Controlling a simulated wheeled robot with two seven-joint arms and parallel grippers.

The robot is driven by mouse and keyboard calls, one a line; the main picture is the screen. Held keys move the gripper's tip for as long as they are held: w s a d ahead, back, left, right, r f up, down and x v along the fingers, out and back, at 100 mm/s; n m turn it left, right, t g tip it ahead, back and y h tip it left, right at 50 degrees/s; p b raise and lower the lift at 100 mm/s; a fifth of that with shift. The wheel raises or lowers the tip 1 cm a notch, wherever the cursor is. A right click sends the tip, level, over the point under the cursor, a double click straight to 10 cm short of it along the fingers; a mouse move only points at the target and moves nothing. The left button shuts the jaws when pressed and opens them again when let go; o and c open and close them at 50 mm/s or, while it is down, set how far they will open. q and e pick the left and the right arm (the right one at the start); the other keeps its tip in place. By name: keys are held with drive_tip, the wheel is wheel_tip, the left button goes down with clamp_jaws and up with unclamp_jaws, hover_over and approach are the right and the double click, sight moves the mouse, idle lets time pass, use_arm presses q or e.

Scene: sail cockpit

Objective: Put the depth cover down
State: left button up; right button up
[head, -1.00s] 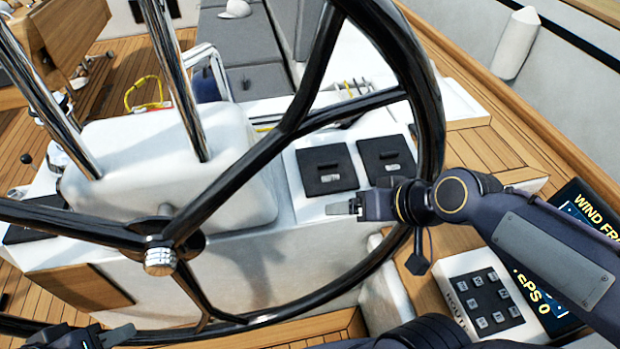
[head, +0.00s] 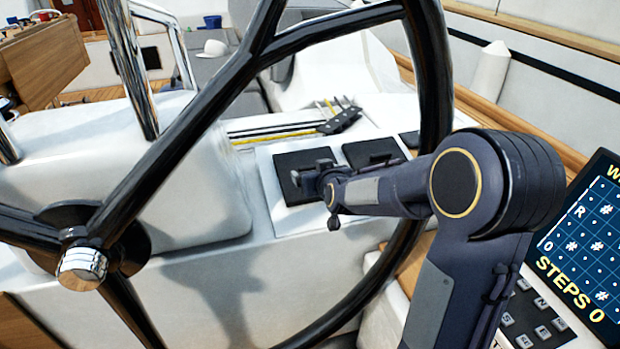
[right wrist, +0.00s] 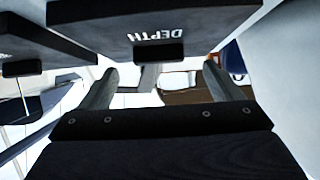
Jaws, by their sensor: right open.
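The depth cover (head: 289,161) is a dark square plate on the white console panel, seen through the steering wheel. In the right wrist view the depth cover (right wrist: 195,18) fills the top, with upside-down "DEPTH" lettering and a small dark tab (right wrist: 158,53) on its near edge. My right gripper (head: 309,177) is in front of this cover and hides part of it. In the right wrist view my right gripper (right wrist: 160,80) is open, its fingers spread apart to either side below the tab, with nothing held. My left gripper is out of view.
A second dark cover (head: 373,151) lies just right of the depth cover; its label is unreadable. The black steering wheel (head: 185,128) crosses in front of the console, and my right arm passes close to its right rim. A screen (head: 590,240) and keypad (head: 535,318) stand at right.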

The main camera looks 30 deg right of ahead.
sight(311, 168)
drive_tip(key=b+x, duration=0.1)
drive_tip(key=x, duration=0.3)
drive_tip(key=shift+d, duration=0.1)
drive_tip(key=shift+r, duration=0.15)
drive_tip(key=c, duration=1.1)
